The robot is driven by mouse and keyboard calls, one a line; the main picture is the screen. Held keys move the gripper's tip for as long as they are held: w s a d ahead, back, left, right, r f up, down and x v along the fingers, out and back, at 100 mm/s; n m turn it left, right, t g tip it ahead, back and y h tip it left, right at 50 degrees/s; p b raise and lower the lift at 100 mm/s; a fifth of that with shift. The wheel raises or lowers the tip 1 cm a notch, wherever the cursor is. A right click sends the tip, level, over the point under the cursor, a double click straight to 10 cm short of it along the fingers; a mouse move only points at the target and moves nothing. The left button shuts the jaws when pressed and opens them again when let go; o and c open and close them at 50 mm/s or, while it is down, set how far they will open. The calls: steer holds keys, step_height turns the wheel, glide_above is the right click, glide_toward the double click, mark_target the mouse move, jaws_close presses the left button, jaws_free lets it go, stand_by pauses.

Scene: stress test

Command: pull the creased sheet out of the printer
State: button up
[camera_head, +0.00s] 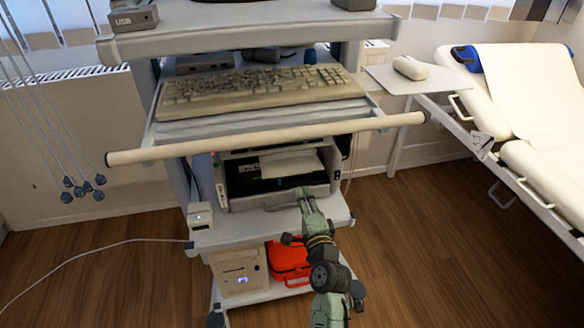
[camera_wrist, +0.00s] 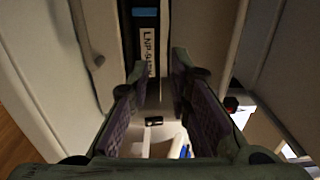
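The printer (camera_head: 322,190) stands on a cart shelf with its front open. A pale sheet (camera_head: 290,163) lies inside the opening, above a dark interior; I cannot make out its creases. My gripper (camera_head: 304,194) is at the printer's lower front edge, below and slightly right of the sheet. In the wrist view my gripper (camera_wrist: 158,75) has its two purple-padded fingers apart, with a gap between them. A white label with dark letters (camera_wrist: 147,48) on a dark strip shows just beyond the fingertips. I cannot identify the sheet for certain in the wrist view.
A long pale bar (camera_head: 270,138) crosses the cart above the printer, below a keyboard (camera_head: 255,90). A small box (camera_head: 199,215) stands left of the printer. A red case (camera_head: 288,262) and a beige box (camera_head: 239,272) are below. A bed (camera_head: 520,95) stands right, with clear floor between.

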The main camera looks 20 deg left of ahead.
steer(key=x, duration=0.9)
steer(key=shift+w+a+b, duration=0.15)
steer(key=shift+a+b, duration=0.05)
steer(key=shift+b, duration=0.15)
jaws_close()
stand_by(0.5)
steer(key=shift+r+p, duration=0.25)
steer(key=shift+p, duration=0.05)
